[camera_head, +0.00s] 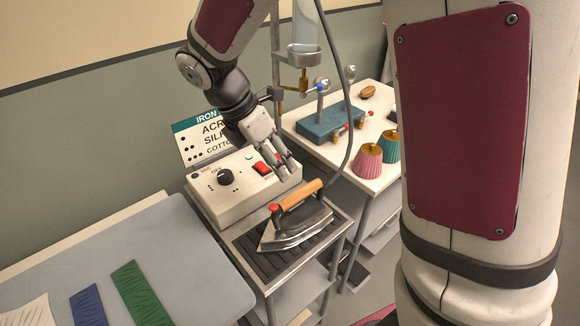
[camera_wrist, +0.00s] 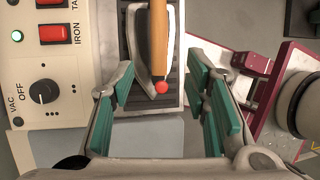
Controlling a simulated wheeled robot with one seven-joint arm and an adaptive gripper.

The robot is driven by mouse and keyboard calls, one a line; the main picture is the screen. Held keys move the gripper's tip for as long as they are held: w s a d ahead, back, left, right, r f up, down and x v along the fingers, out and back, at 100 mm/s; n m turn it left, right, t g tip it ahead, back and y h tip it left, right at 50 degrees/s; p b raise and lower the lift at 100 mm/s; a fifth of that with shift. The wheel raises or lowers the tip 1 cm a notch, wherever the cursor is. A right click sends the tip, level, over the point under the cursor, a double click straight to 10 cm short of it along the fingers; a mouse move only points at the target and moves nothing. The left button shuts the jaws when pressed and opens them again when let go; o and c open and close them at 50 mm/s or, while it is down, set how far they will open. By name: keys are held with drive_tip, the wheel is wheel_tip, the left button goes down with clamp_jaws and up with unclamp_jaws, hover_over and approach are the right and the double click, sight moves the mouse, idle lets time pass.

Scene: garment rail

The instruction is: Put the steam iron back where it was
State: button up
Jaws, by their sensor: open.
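The steam iron (camera_head: 295,222), with a grey body, wooden handle and red button, sits on a dark ribbed rest (camera_head: 268,262) on a metal stand. It also shows at the top of the wrist view (camera_wrist: 140,45), partly cut off by the frame. My gripper (camera_head: 280,170) is open and empty, above and behind the iron, in front of the control box in the head view. In the wrist view my gripper (camera_wrist: 158,88) has its teal-padded fingers spread, with the handle's red-button end between and beyond the fingertips. No contact with the iron is visible.
A control box (camera_head: 225,200) with a dial, red switches and a fabric sign stands behind the iron. A pale ironing board (camera_head: 170,250) with coloured cloth strips lies left. A white table (camera_head: 365,180) with a blue fixture and thread cones stands right. A hose hangs near the iron.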

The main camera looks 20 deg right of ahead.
drive_tip(key=s+d+r+m+t+y, duration=0.1)
drive_tip(key=s+r+m+t+y, duration=0.1)
drive_tip(key=s+r+m, duration=0.4)
drive_tip(key=s+d+r+m+t+y, duration=0.2)
drive_tip(key=s+r+m+t, duration=0.2)
drive_tip(key=s+r+m, duration=0.3)
drive_tip(key=shift+s+d+r+m+y, duration=0.15)
drive_tip(key=shift+s+r+m+y, duration=0.2)
drive_tip(key=shift+s+m, duration=3)
drive_tip(key=shift+w+m, duration=1.05)
